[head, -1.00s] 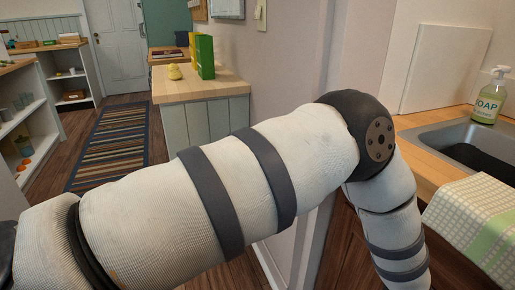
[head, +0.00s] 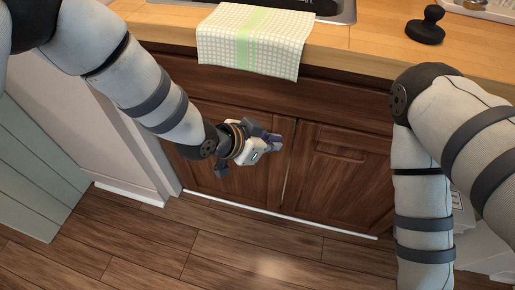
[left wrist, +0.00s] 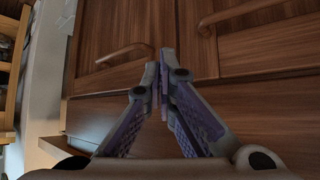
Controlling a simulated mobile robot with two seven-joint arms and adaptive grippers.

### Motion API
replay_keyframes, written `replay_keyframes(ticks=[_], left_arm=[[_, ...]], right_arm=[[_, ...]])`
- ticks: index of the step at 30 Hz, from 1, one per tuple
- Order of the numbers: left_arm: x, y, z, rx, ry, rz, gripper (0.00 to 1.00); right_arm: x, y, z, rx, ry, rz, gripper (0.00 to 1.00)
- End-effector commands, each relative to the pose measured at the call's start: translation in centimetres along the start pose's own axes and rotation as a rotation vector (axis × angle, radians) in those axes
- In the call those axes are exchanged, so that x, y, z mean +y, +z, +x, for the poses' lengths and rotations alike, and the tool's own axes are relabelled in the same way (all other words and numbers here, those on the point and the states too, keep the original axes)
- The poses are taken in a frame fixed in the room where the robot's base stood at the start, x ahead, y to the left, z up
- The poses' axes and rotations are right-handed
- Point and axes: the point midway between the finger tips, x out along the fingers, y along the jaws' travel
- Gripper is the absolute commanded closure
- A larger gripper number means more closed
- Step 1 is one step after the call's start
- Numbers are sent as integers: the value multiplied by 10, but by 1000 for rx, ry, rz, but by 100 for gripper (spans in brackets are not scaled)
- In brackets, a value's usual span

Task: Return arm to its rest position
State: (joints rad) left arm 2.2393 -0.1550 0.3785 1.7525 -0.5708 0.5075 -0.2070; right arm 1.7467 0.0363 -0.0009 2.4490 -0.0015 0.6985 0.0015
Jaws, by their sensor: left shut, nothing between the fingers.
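My left arm comes in from the upper left in the head view and bends down at the elbow. My left gripper (head: 272,143) is in front of the brown wooden cabinet doors (head: 335,185), below the counter. In the left wrist view the left gripper (left wrist: 163,75) has its fingertips together with nothing between them, and the cabinet doors (left wrist: 265,45) fill the view beyond. My right arm (head: 425,185) hangs down at the right of the head view. Its gripper is out of the picture.
A wooden counter (head: 365,40) runs above the doors. A checked towel (head: 255,40) hangs over its edge by the sink (head: 335,8). A black round-based object (head: 426,25) stands on the counter at right. The wood floor (head: 190,250) is clear in front.

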Motion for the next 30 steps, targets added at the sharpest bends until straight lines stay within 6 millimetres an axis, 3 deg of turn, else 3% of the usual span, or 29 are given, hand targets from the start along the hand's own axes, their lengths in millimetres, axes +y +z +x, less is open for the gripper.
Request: replay_keyframes(ticks=[1,6,14,16,17,19,23,24,27,30], left_arm=[[4,-11,-20,7,-9,12,100],[20,-10,-47,3,-5,8,100],[27,-4,-55,-4,-2,-2,100],[28,14,-57,-36,-3,-44,100],[29,28,-59,-62,-6,-82,100],[36,80,-69,-157,-21,-214,100],[65,199,-113,-400,-86,-519,100],[77,232,-132,-479,-114,-606,100],[110,301,-184,-666,-190,-791,100],[139,344,-231,-819,-261,-921,100]], right_arm=[[0,-7,-12,34,-1,1,60],[0,-12,-22,63,-2,2,60],[0,-12,-24,65,-3,2,60],[0,-13,-24,67,-3,2,60],[0,-13,-25,68,-3,2,60],[-1,-14,-27,74,-3,3,60],[-1,-16,-31,86,-4,2,60],[-1,-17,-32,89,-4,2,60],[-1,-18,-35,97,-4,2,60],[-1,-19,-37,103,-4,2,60]])
